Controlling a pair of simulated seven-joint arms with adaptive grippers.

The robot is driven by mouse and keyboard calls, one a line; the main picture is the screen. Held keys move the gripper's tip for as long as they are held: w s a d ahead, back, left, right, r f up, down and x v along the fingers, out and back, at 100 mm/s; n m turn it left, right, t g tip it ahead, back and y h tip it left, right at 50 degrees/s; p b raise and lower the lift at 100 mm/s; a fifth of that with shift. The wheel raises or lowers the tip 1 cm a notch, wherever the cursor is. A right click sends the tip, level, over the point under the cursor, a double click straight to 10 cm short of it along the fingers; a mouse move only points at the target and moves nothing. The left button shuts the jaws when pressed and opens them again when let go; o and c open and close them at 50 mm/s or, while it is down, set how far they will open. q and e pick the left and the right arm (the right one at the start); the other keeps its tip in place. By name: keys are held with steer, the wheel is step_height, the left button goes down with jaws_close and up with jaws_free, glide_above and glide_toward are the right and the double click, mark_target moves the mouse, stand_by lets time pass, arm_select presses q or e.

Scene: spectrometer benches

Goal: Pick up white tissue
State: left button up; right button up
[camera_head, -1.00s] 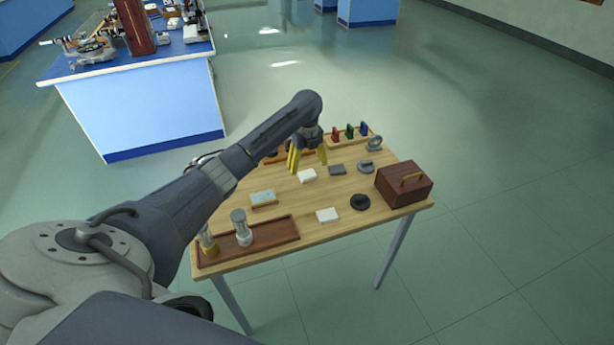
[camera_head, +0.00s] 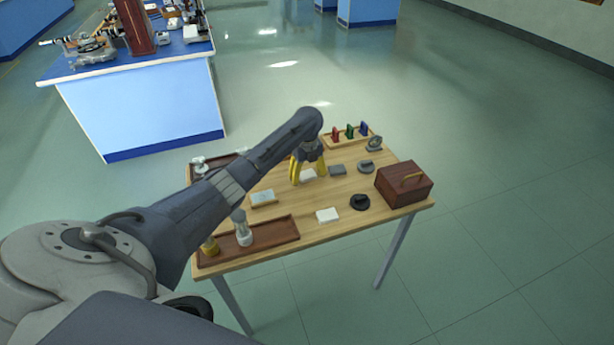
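Two small white pieces lie on the wooden table; I cannot tell for sure which is the white tissue. One white piece (camera_head: 308,175) lies near the table's middle, partly hidden by my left gripper. The other white piece (camera_head: 328,215) lies uncovered near the front edge. My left gripper (camera_head: 308,179) points down with its yellow fingers spread, one on each side of the middle white piece. Contact with the piece or table cannot be made out. My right gripper is not in view.
On the wooden table (camera_head: 290,208), a brown tray (camera_head: 275,236) with glass jars stands front left. A light-blue-topped block (camera_head: 262,198), a grey block (camera_head: 337,169), a black round piece (camera_head: 360,202) and a dark red box (camera_head: 404,184) stand around. A rack (camera_head: 348,140) holds coloured pieces behind.

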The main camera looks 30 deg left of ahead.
mark_target(307, 175)
arm_select(q)
steer(key=c, duration=0.7)
steer(key=shift+c, duration=0.2)
steer(key=shift+r, duration=0.1)
step_height(307, 175, up, 20)
stand_by(0.3)
